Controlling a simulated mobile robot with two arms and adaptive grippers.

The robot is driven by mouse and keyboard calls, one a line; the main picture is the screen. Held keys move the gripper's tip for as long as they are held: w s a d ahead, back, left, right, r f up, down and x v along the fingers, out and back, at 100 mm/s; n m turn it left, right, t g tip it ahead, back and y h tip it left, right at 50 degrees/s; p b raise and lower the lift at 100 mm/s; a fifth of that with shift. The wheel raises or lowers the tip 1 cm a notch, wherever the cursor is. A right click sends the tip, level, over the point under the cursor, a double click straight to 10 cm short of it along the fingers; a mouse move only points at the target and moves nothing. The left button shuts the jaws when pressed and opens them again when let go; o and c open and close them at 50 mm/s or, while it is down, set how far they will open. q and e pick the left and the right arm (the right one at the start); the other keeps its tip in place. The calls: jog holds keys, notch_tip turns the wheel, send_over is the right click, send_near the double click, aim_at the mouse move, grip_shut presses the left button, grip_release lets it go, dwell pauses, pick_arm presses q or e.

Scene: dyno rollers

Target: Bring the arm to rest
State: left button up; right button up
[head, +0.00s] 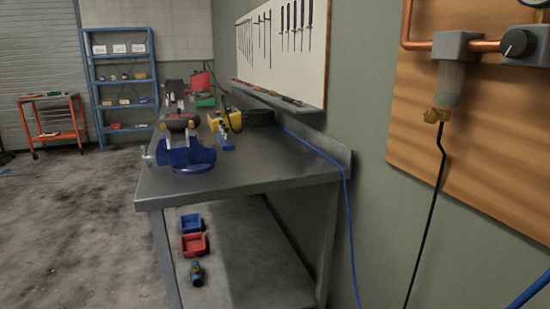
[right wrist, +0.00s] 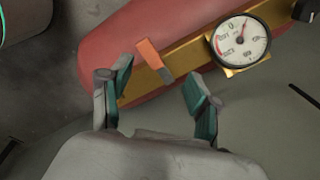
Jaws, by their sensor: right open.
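My right gripper (right wrist: 160,95) shows in the right wrist view, with its two teal-padded fingers spread apart. It is open, and nothing is seen between the fingertips. Beyond the fingers lies a rounded red body (right wrist: 170,30) with a brass-coloured bar (right wrist: 190,50) along it. An orange tab (right wrist: 153,58) stands on the bar, beyond and between the fingers. I cannot tell whether the fingers touch any of these. Neither arm shows in the head view, and my left gripper is not in view.
A metal workbench (head: 270,165) with a blue vise (head: 187,155) stands along the wall. A wooden panel (head: 480,140) with copper pipes is at right.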

jog(key=s+a+f+n+t+y, duration=0.1)
jog(key=s+a+n, duration=0.2)
jog(key=s+n, duration=0.8)
jog(key=s+a+f+n+t, duration=0.1)
jog(key=s+a+f+n, duration=0.15)
jog(key=s+n, duration=0.8)
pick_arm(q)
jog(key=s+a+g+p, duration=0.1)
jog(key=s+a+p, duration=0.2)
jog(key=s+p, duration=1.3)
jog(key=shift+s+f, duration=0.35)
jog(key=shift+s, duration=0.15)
pick_arm(e)
jog(key=s+d+n+g, duration=0.1)
jog(key=s+n, duration=0.3)
jog(key=s, duration=1)
jog(key=shift+d+g, duration=0.4)
jog(key=shift+d, duration=0.25)
jog(key=shift+r+n, duration=0.1)
jog(key=shift+n, duration=0.15)
